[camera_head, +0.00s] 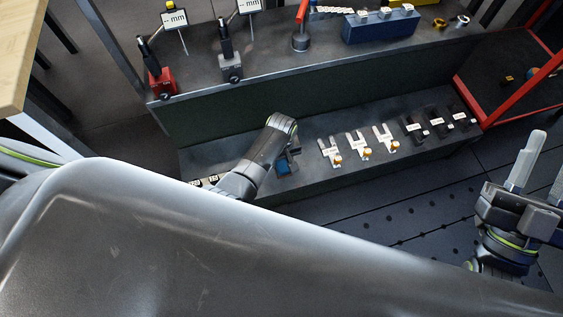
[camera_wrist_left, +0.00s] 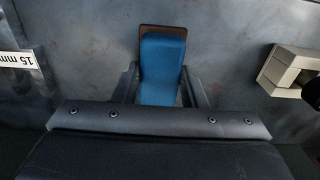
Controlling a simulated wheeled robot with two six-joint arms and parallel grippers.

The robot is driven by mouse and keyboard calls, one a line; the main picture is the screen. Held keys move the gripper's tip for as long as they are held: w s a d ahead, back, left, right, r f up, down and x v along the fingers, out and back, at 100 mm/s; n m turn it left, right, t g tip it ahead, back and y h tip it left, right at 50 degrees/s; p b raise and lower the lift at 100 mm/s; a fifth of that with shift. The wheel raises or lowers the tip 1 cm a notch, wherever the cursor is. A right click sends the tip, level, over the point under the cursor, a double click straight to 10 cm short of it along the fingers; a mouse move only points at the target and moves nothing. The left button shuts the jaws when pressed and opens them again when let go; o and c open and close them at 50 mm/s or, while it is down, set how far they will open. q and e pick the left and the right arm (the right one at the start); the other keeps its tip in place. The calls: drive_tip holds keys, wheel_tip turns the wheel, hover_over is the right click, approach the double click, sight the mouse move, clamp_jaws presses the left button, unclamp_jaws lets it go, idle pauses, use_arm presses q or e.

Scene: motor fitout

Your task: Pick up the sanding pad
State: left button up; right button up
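The sanding pad, a blue block with a brown edge, lies on the grey lower shelf in the left wrist view (camera_wrist_left: 163,65). In the head view a bit of its blue (camera_head: 283,168) shows beside my left gripper (camera_head: 289,160), partly hidden. In the left wrist view my left gripper's fingers (camera_wrist_left: 160,88) are apart, one on each side of the pad. Narrow gaps show beside the pad; firm contact cannot be made out. My right gripper (camera_head: 540,170) is at the right edge, fingers apart and empty, away from the shelf.
Several light forked pieces (camera_head: 358,145) and dark blocks (camera_head: 437,128) stand right of the pad on the lower shelf (camera_head: 335,183). A 15 mm label (camera_wrist_left: 18,60) lies left of it. The upper shelf holds a blue box (camera_head: 380,27) and gauges. A red-framed bay (camera_head: 510,95) is at right.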

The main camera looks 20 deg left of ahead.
sight(282, 161)
use_arm(q)
drive_tip(key=shift+c, duration=1.2)
use_arm(e)
drive_tip(key=shift+f, duration=0.1)
